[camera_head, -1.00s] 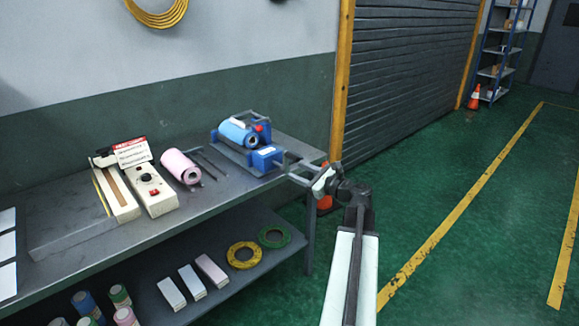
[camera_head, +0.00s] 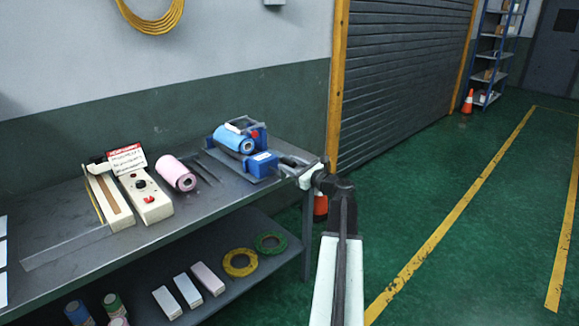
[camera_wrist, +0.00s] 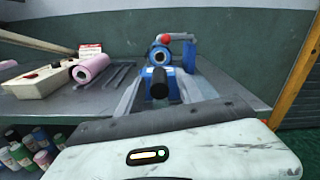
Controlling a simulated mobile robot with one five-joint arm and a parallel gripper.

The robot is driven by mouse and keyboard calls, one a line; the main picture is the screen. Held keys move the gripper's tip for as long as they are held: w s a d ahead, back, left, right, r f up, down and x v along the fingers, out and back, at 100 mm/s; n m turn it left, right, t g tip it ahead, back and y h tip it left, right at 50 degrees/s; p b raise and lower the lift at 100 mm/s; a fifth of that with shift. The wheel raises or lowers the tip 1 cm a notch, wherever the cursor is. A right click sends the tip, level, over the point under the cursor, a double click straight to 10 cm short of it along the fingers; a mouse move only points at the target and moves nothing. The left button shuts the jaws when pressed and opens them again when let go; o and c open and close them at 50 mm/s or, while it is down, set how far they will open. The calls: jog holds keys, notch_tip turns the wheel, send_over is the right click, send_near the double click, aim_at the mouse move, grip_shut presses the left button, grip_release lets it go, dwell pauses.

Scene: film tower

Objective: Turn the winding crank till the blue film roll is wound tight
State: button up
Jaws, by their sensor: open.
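The blue film roll (camera_head: 234,138) lies in a blue winder near the right end of the bench. It shows end-on in the wrist view (camera_wrist: 160,56). Below it is the winder's blue box (camera_head: 261,164). A black cylindrical handle (camera_wrist: 160,86), seemingly the winding crank's, points towards me from this box in the wrist view. My gripper (camera_head: 297,168) is at the bench's right end, just right of the box. Its open fingers (camera_wrist: 165,92) lie either side of the handle in the wrist view. I cannot tell whether they touch it.
A red knob (camera_head: 255,134) tops the winder. A pink roll (camera_head: 178,173), thin dark rods and a cream control box (camera_head: 145,195) stand to the left. The lower shelf holds tape rings (camera_head: 240,263) and small boxes. The floor at right is clear.

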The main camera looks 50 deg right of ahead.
grip_shut()
dwell(1.3)
jog(key=shift+a, duration=0.3)
jog(key=shift+d, duration=0.25)
